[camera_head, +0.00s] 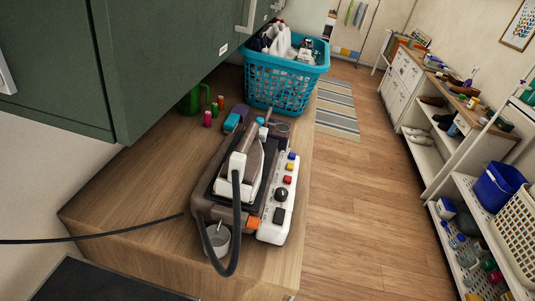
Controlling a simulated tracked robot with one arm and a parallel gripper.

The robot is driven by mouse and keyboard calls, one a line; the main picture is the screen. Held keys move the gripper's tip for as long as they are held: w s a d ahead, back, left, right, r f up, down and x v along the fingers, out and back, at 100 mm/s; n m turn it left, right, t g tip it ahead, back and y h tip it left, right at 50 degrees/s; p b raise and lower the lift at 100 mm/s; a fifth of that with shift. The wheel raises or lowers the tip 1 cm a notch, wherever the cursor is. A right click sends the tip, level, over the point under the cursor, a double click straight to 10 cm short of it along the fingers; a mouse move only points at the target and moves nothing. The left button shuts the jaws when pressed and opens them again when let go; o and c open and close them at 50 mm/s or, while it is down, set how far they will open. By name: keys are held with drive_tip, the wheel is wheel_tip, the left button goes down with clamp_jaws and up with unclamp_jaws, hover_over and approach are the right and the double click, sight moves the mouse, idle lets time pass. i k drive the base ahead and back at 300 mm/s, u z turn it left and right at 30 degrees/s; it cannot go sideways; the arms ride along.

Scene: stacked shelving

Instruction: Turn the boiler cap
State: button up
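A steam iron station (207,194) with a brown and black body stands on a wooden counter. A white iron (246,168) rests on top, and a thick black hose loops from it over the front. A round grey part (217,239), which looks like the boiler cap, is at the station's front left, partly behind the hose. I cannot tell how far it is turned. A white control panel (272,228) with coloured buttons and a black knob (281,194) runs along the right side. An orange part (253,222) is near the front. My gripper is not in view.
A turquoise laundry basket (287,82) stands behind the station, with small bottles (208,118) to its left. Green cabinets (170,55) hang over the left side. A black cable (90,236) crosses the counter. Open floor (345,200) lies to the right, before shelves (450,190).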

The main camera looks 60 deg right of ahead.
sight(253, 222)
drive_tip(key=z, duration=0.65)
drive_tip(key=k, duration=1.2)
drive_tip(key=z, duration=0.3)
drive_tip(key=i, duration=1)
drive_tip(key=z, duration=0.1)
